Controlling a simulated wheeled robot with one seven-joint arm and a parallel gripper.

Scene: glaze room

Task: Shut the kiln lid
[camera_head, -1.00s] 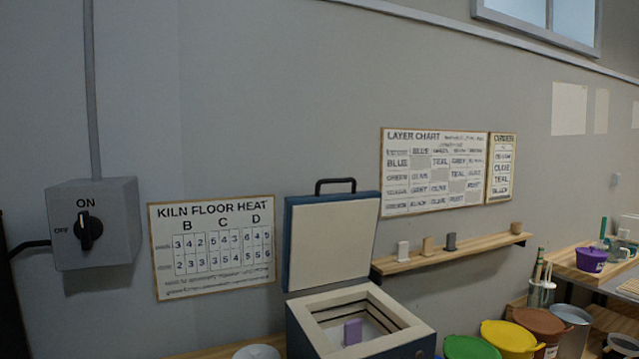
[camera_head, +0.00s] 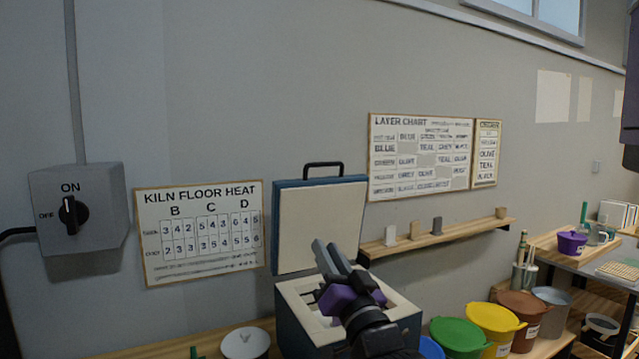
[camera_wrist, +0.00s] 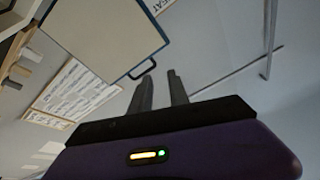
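The kiln (camera_head: 300,315) stands low against the wall with its top open. Its lid (camera_head: 318,225), cream inside with a blue edge, stands upright at the back of the kiln. A dark handle (camera_head: 322,165) is on the lid's upper edge. My gripper (camera_head: 333,252) is in front of the lid and above the kiln opening, below the handle in the picture. Its two fingers are apart with nothing between them. In the wrist view the lid (camera_wrist: 100,35) and its handle (camera_wrist: 142,70) show beyond the fingertips (camera_wrist: 160,75). My gripper hides much of the kiln's inside.
A switch box (camera_head: 78,215) set to ON and a heat chart (camera_head: 200,230) are on the wall to the left. A shelf (camera_head: 440,238) with small test pieces is right of the lid. Several buckets, including a green one (camera_head: 458,337), stand right of the kiln. A white bowl (camera_head: 246,343) is left.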

